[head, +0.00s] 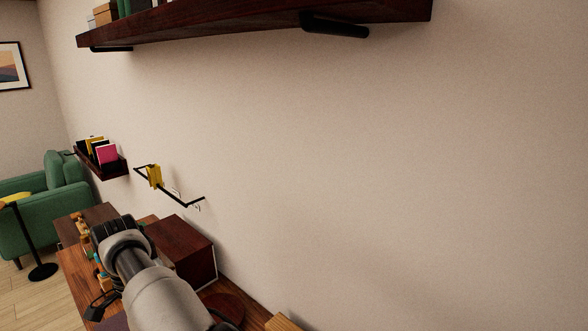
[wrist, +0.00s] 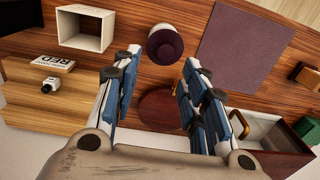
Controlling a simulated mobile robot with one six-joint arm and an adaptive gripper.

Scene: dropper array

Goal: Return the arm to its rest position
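My gripper (wrist: 161,57) shows in the wrist view, its two blue-padded fingers spread apart with nothing between the pads. It is above a wooden table (wrist: 205,30). A round pale object with a dark purple top (wrist: 165,45) appears beyond the fingertips, and a dark red round disc (wrist: 158,110) shows between the fingers, lower down. In the head view my grey arm (head: 165,300) reaches over the table at the lower left. I cannot make out the fingers clearly there.
The wrist view shows a white open box (wrist: 85,28), a book (wrist: 52,63), a purple mat (wrist: 245,40) and an open compartment with a dark red front (wrist: 292,137). A wall shelf (head: 250,20) hangs above. A thin black rail (head: 180,193) is on the wall near my arm.

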